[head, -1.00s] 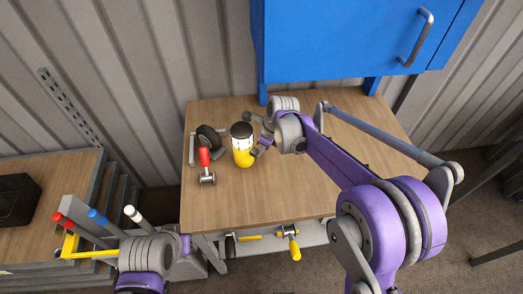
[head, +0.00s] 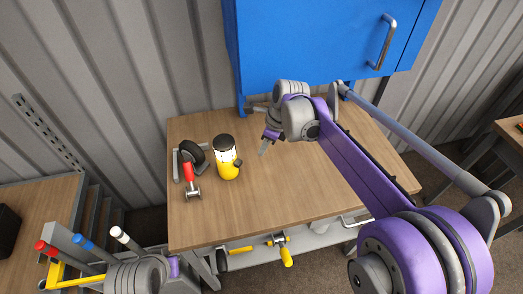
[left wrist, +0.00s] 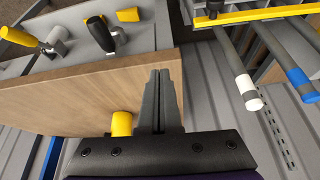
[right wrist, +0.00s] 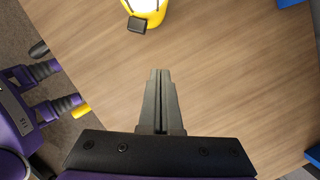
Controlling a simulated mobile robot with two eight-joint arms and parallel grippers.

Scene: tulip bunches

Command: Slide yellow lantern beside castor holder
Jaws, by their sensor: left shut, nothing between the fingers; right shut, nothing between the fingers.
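The yellow lantern (head: 229,171), with a black top and white band, stands upright on the wooden table. The castor holder (head: 178,161), grey with a black wheel, is just left of it, with a small gap. My right gripper (head: 265,146) is shut and empty, right of the lantern and apart from it. In the right wrist view its closed fingers (right wrist: 160,73) point toward the lantern (right wrist: 150,8), cut off by the top edge. My left gripper (left wrist: 160,72) is shut and empty near the table's left side; a yellow object beside it, partly hidden, seems to be the lantern.
A blue cabinet (head: 300,45) stands above the table's back edge. Yellow-handled tools (head: 286,256) hang at the front edge. The table's middle and right are clear (head: 300,185).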

